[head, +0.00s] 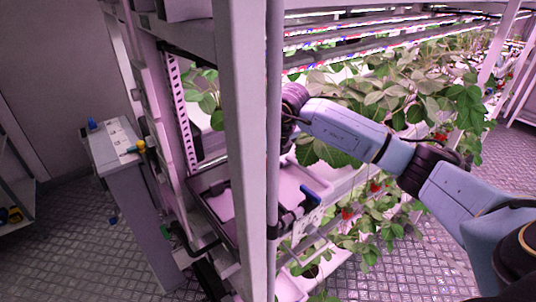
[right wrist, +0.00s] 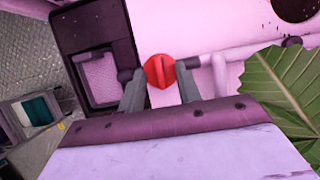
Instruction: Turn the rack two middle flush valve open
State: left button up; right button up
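In the right wrist view, a round red valve knob (right wrist: 159,71) sits on a white pipe (right wrist: 228,54), its raised grip running roughly up and down the picture, across the pipe. My right gripper (right wrist: 160,84) is open, with one finger on each side of the knob and a small gap showing on both sides. Whether the fingers reach around the knob or stop short is hard to tell. In the head view my right arm comes in from the right and its hand is hidden behind the rack's post, as is the red knob. My left gripper is not in view.
The rack post (head: 246,130) stands upright in front of the hand. Strawberry plants (head: 390,85) fill the shelves around my arm, and a large leaf (right wrist: 285,85) lies close right of the gripper. A blue-handled fitting (head: 309,196) sits lower down. A grey cabinet (head: 138,200) stands left.

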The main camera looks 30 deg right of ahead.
grip_shut()
